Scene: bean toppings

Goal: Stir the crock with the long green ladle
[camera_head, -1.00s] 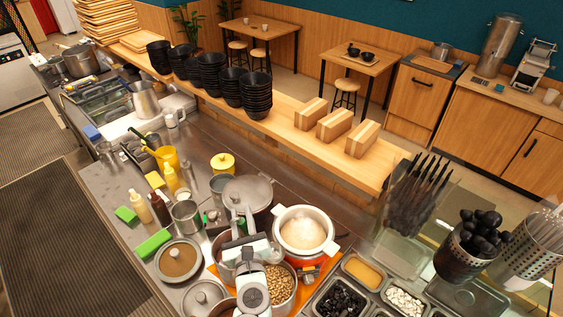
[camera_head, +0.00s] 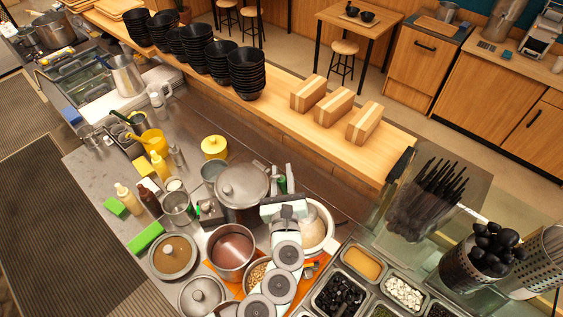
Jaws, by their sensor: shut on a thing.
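My gripper (camera_head: 283,180) is shut on the long green ladle (camera_head: 282,186); only a short green piece shows between the pale fingers. The ladle's lower end is hidden, so I cannot tell whether it is in a pot. A round white pot with pale contents, which looks like the crock (camera_head: 331,212), stands just right of my gripper. My wrist and arm cover its left part.
A lidded steel pot (camera_head: 241,187) stands close left of my gripper. An open pot with reddish-brown contents (camera_head: 232,251) and a bean pot (camera_head: 257,274) sit in front. Topping trays (camera_head: 362,263) are at right; stacked black bowls (camera_head: 246,75) stand on the wooden ledge (camera_head: 284,110).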

